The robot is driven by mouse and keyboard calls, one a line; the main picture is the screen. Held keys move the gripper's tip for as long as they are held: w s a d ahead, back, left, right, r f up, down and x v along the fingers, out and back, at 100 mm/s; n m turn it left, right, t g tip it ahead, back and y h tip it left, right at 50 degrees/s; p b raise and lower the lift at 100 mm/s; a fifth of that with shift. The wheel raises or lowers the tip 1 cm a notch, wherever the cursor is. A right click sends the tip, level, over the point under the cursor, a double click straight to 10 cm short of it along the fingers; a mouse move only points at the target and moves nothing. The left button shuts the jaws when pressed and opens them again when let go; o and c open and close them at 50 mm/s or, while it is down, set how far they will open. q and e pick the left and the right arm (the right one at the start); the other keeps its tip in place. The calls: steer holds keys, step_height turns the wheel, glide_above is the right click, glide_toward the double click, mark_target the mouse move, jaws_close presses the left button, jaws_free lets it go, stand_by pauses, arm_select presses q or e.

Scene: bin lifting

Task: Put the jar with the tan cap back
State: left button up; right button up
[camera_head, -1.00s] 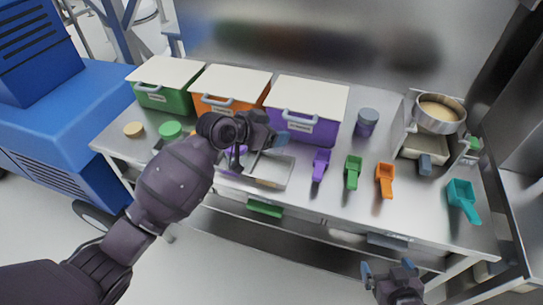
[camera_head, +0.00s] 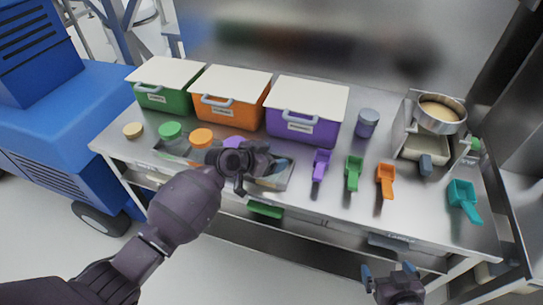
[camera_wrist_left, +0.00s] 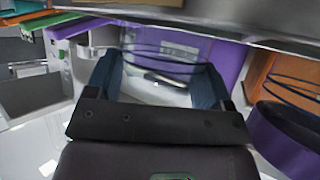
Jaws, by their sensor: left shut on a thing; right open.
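A tan cap (camera_head: 133,130) shows at the left end of the bench; I cannot tell whether a jar is under it. My left gripper (camera_head: 272,172) is shut at the right part of the shallow tray (camera_head: 288,178). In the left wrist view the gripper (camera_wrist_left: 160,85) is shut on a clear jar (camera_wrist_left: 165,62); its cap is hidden. In the tray, left of the gripper, are jars with a green cap (camera_head: 170,130), an orange cap (camera_head: 201,137) and a purple cap (camera_head: 236,143), the last partly hidden. My right gripper (camera_head: 388,275) is open and empty, in front of the bench.
Green (camera_head: 165,84), orange (camera_head: 230,97) and purple (camera_head: 305,110) bins stand behind the tray. Purple (camera_head: 320,165), green (camera_head: 353,173), orange (camera_head: 385,181) and teal (camera_head: 463,200) scoops lie right of it. A grey-lidded container (camera_head: 367,122) and a scale with a bowl (camera_head: 439,112) stand farther back.

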arm_select(q)
steer(key=o, duration=0.8)
steer(key=shift+f, duration=0.1)
steer(key=shift+o, duration=0.2)
steer(key=shift+r, duration=0.25)
steer(key=v, duration=1.2)
steer(key=s+a+f+n+t+y, duration=0.2)
steer(key=s+a+f+n+y, duration=0.2)
steer(key=s+a+f, duration=0.3)
steer(key=s+a+f+n+t+y, duration=0.2)
steer(key=s+a+f+n+y, duration=0.3)
steer(key=s+a+f, duration=0.3)
steer(key=s+a+y, duration=0.1)
steer(key=s+a, duration=0.3)
steer(key=s, duration=0.3)
steer(key=shift+s, duration=0.25)
steer(key=shift+a+f, duration=0.1)
